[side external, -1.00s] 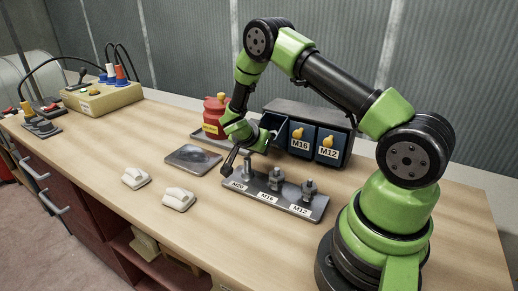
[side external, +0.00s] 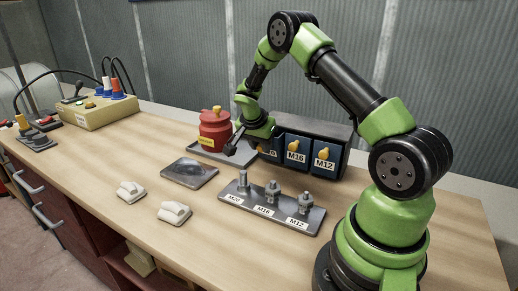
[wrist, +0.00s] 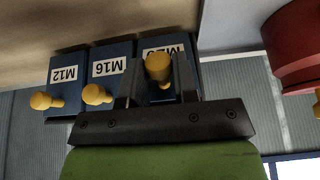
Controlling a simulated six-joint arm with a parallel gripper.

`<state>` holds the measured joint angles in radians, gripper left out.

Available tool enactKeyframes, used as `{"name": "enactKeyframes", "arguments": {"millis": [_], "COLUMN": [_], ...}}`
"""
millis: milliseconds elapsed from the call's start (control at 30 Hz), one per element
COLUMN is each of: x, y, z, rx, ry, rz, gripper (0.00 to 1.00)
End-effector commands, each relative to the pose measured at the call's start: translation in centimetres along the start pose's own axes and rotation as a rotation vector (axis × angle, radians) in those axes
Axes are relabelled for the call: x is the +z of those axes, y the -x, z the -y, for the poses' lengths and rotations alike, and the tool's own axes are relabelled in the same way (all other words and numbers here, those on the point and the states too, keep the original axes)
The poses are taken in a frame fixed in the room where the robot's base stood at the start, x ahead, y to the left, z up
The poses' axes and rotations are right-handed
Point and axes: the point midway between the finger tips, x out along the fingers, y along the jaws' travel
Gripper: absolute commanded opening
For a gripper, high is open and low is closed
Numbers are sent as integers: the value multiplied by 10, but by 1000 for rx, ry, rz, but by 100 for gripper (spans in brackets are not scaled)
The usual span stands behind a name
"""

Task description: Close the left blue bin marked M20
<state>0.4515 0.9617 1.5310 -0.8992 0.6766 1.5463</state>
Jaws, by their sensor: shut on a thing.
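The left blue bin marked M20 (side external: 270,154) is in the dark cabinet (side external: 318,130) in the side view, mostly hidden behind my wrist. Its front looks about level with the M16 and M12 fronts. In the wrist view, its blue front and partly covered label show upside down behind the yellow knob (wrist: 158,67). My gripper (wrist: 157,76) is shut on that knob, with one dark finger on each side.
Bins M16 (side external: 297,152) and M12 (side external: 325,157) sit closed to the right. A red container (side external: 214,130) stands on a tray just left of my wrist. A bolt rack (side external: 272,207) lies in front of the cabinet.

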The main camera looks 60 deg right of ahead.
Motion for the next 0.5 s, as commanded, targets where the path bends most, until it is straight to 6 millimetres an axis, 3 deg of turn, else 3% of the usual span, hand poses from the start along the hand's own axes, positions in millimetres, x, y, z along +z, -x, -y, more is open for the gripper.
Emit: {"name": "enactKeyframes", "arguments": {"millis": [500], "x": [-28], "y": [1], "z": [0], "rx": [-4], "ry": [-1], "rz": [-8], "gripper": [0]}}
